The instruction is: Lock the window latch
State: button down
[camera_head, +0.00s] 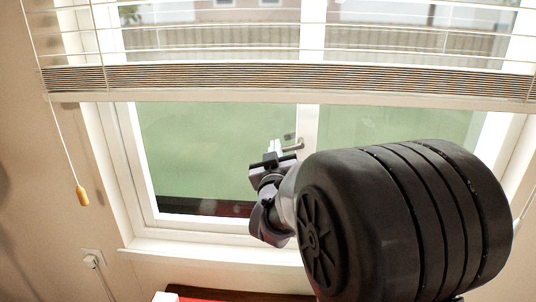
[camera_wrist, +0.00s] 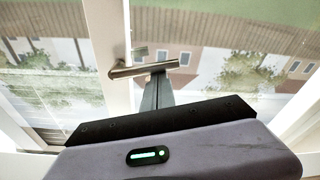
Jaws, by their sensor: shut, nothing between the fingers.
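The window latch (camera_head: 294,146) is a small metal lever on the white middle post of the window. In the wrist view the latch (camera_wrist: 143,69) lies nearly level, reaching from its mount on the post over the glass. My gripper (camera_head: 273,147) is just left of the latch in the head view. In the wrist view my gripper (camera_wrist: 158,82) is shut and empty, its thin fingers close beside the lever's free half. I cannot tell whether they touch it.
Slatted blinds (camera_head: 300,77) hang over the upper window, their bottom rail above the latch. A pull cord with a wooden tassel (camera_head: 82,195) hangs at the left. The white sill (camera_head: 200,252) runs below. A red object (camera_head: 198,296) shows at the bottom edge.

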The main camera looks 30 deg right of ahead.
jog(key=s+d+f+n+y+b, duration=0.2)
jog(key=d+f+n+b, duration=0.2)
jog(key=n+b, duration=0.5)
jog(key=shift+s+f+n+y, duration=0.35)
jog(key=shift+f+n, duration=0.85)
jog(key=shift+n, duration=2.3)
jog(key=shift+d, duration=0.1)
jog(key=shift+b, duration=0.3)
